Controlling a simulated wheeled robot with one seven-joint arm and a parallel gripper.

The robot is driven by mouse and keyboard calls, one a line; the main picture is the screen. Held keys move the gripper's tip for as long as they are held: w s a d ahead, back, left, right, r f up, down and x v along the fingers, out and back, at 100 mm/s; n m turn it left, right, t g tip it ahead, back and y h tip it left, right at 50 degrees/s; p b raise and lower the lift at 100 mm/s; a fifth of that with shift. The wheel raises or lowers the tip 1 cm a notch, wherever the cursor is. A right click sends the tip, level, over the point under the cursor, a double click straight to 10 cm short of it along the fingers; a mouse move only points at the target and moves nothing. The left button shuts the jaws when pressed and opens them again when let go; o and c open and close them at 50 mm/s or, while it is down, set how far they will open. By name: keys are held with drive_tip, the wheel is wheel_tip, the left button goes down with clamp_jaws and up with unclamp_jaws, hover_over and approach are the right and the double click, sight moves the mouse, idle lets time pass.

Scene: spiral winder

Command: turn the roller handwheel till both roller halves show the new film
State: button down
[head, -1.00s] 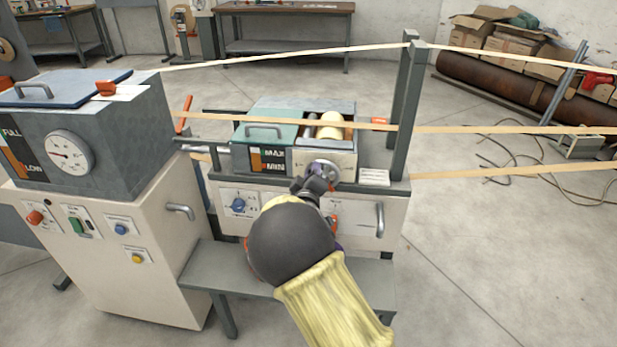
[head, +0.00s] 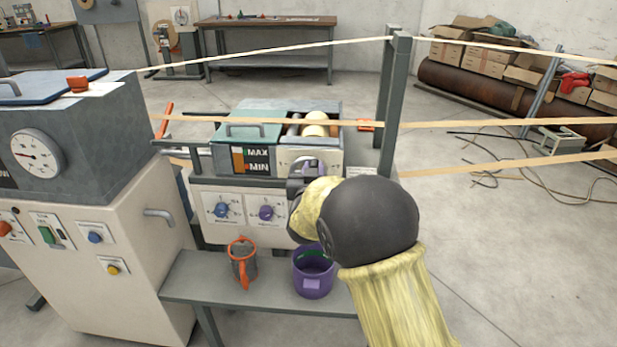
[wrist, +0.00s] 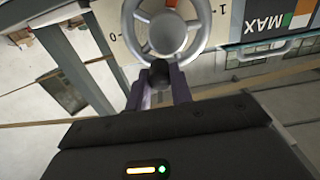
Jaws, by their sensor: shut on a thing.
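The roller handwheel (wrist: 161,35) is a grey spoked wheel in the wrist view, set before a pale plate marked 0 and 1. My gripper (wrist: 158,90) is shut on the wheel's dark knob (wrist: 159,73), at the rim's lower side in that view. In the head view, my gripper (head: 298,187) covers part of the handwheel (head: 306,164). The roller (head: 314,124) shows cream in the open bay behind the wheel, with darker brown parts beside it. I cannot tell the state of each half. The green-lidded box (head: 247,133) hides what lies left of the bay.
Tan film strips (head: 480,123) run across the machine, past a grey upright post (head: 393,100). Blue (head: 221,210) and purple (head: 267,212) knobs sit on the front panel.

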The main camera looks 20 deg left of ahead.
drive_tip(key=shift+w+d+f+m+b, duration=0.1)
drive_tip(key=shift+d+f+m+b, duration=0.5)
drive_tip(key=shift+m+b, duration=1.3)
drive_tip(key=shift+w+d+f+m+b, duration=0.2)
drive_tip(key=shift+f+m+b, duration=0.55)
drive_tip(key=shift+m+b, duration=1.2)
drive_tip(key=shift+d+f+m+b, duration=0.5)
drive_tip(key=shift+f+m+b, duration=0.2)
drive_tip(key=shift+m+b, duration=1.2)
drive_tip(key=c, duration=1.2)
unclamp_jaws()
drive_tip(key=shift+r, duration=0.1)
drive_tip(key=shift+c, duration=0.2)
drive_tip(key=shift+d+r, duration=0.1)
